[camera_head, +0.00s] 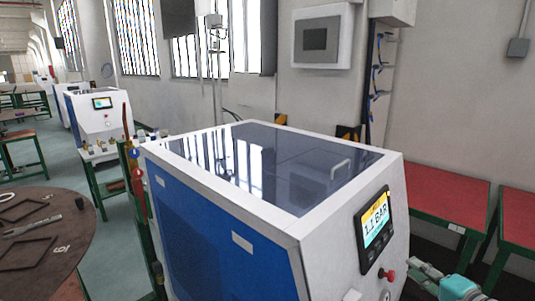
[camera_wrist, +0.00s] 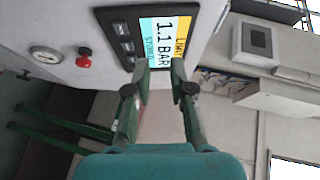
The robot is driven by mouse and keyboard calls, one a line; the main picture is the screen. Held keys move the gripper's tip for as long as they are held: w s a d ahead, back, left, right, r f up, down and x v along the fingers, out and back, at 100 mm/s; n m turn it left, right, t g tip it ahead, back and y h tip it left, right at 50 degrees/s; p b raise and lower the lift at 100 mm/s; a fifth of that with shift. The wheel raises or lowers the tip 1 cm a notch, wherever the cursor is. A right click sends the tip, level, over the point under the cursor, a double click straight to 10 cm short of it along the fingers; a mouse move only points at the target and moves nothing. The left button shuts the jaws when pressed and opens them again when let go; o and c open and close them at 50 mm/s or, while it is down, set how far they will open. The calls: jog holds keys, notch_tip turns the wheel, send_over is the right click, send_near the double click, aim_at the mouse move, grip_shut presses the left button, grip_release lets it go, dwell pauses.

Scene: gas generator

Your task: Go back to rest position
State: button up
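The gas generator (camera_head: 215,215) is a white and blue cabinet with a dark glossy top. Its sloped front panel carries a display (camera_head: 376,225) reading 1.1 BAR, which also shows rotated in the wrist view (camera_wrist: 158,38). A red knob (camera_wrist: 83,62) and a round gauge (camera_wrist: 45,55) sit on the panel. My gripper (camera_head: 413,268) is at the lower right in the head view, close in front of the panel. In the wrist view my gripper (camera_wrist: 161,72) has its two green fingers apart with nothing between them. Whether the fingertips touch the panel is unclear.
Red-topped tables (camera_head: 440,195) with green frames stand at right along the wall. A round brown table (camera_head: 60,235) with flat parts is at left. A wall box (camera_head: 322,38) hangs behind the generator. Open floor (camera_head: 55,165) lies at left.

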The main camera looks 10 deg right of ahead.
jog(key=s+a+f+n+g+h, duration=0.1)
jog(key=s+a+f+n+h, duration=0.1)
jog(key=s+a+f, duration=0.7)
jog(key=s+a+f+n+h, duration=0.1)
jog(key=s+a+f+h, duration=0.1)
jog(key=s+a+f, duration=0.75)
jog(key=s+a+n+y, duration=0.1)
jog(key=s+n, duration=0.4)
jog(key=s, duration=0.6)
jog(key=s+a+r+n, duration=0.1)
jog(key=s+a+n, duration=0.3)
jog(key=s, duration=0.7)
jog(key=n, duration=0.2)
jog(key=shift+r+n+y, duration=0.25)
jog(key=shift+n+y, duration=0.05)
jog(key=shift+y, duration=0.1)
